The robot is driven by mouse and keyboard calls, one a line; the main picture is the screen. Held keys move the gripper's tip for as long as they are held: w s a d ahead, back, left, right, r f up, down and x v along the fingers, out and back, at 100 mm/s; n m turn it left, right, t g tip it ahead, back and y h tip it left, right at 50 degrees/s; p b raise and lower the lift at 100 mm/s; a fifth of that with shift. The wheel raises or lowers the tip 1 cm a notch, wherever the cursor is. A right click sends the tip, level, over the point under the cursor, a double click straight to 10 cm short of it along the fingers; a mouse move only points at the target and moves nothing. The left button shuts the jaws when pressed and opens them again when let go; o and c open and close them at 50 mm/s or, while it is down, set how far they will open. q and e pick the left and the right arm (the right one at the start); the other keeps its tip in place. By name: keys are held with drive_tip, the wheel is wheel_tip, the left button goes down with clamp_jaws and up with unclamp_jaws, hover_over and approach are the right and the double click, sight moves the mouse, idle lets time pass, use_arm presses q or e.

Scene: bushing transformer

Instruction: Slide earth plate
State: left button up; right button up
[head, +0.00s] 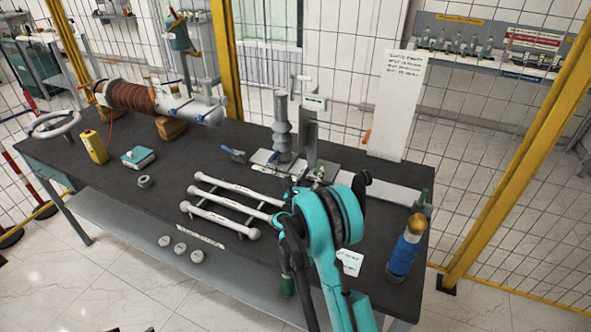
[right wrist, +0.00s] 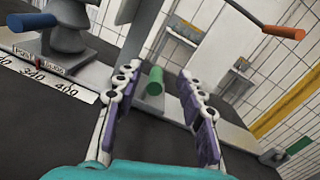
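A grey vertical plate (head: 310,137), which looks like the earth plate, stands beside the ribbed grey bushing (head: 282,130) on a flat metal base. It also shows at the top of the right wrist view (right wrist: 130,12). A green cylindrical handle (right wrist: 155,81) stands low beside the metal base in the right wrist view. My right gripper (right wrist: 158,72) is open, its two fingers apart on either side of the green handle in the picture; contact is not visible. In the head view my right gripper (head: 309,176) is partly hidden by its teal arm. My left gripper is not in view.
A blue handle (right wrist: 34,22) and a numbered scale (right wrist: 48,78) are left of the fingers; an orange-red handle (right wrist: 285,32) is upper right. White-ended rods (head: 236,188) lie left of my arm. A blue bottle-like object (head: 403,255) stands near the table's right edge.

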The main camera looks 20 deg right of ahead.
sight(322, 164)
wheel_tip(322, 164, down, 2)
drive_tip(key=shift+s+d+f+m+g, duration=0.15)
drive_tip(key=shift+m+g, duration=0.25)
drive_tip(key=shift+m, duration=0.3)
drive_tip(key=b+x, duration=0.1)
drive_tip(key=x, duration=0.5)
drive_tip(key=shift+b+x, duration=0.35)
drive_tip(key=shift+x, duration=0.5)
